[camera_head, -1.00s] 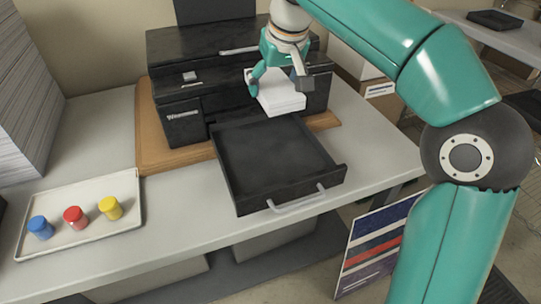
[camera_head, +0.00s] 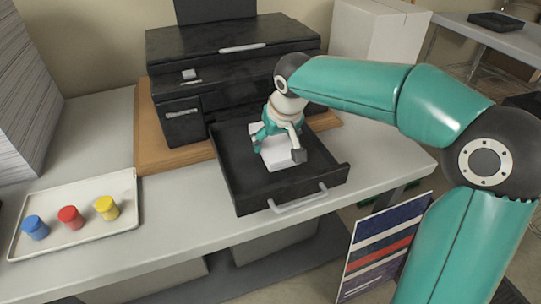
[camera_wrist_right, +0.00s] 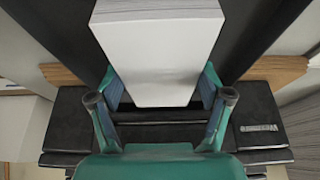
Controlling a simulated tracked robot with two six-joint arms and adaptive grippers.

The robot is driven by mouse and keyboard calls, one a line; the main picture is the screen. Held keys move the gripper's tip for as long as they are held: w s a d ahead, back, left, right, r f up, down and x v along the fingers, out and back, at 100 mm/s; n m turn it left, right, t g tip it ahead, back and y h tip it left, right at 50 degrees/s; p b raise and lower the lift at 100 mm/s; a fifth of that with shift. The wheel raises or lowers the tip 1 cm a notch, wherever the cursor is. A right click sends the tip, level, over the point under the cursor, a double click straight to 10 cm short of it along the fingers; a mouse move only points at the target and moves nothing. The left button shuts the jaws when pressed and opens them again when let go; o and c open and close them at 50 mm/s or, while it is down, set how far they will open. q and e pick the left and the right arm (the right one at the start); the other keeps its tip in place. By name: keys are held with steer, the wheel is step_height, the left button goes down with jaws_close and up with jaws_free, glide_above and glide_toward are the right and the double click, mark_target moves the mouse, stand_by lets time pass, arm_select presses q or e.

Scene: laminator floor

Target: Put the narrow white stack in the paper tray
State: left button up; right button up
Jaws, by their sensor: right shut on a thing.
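The narrow white stack (camera_head: 284,153) is a small block of white paper inside the outline of the open black paper tray (camera_head: 239,196). My right gripper (camera_head: 278,142) is shut on the stack from above. In the right wrist view the stack (camera_wrist_right: 158,50) sits between the two fingers of my right gripper (camera_wrist_right: 160,100). I cannot tell whether the stack touches the tray floor. The tray is pulled out from the black printer (camera_head: 230,65) and has a grey handle at its front. My left gripper is not in view.
A white tray (camera_head: 85,238) with blue, red and yellow pots stands at the left. Tall paper stacks (camera_head: 25,90) rise at the far left. A striped board (camera_head: 380,245) leans below the table's right front. Free tabletop lies between the white tray and the paper tray.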

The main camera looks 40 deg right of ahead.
step_height(320, 180, down, 4)
steer(key=shift+f, duration=0.1)
steer(key=shift+f, duration=0.1)
steer(key=o, duration=1.3)
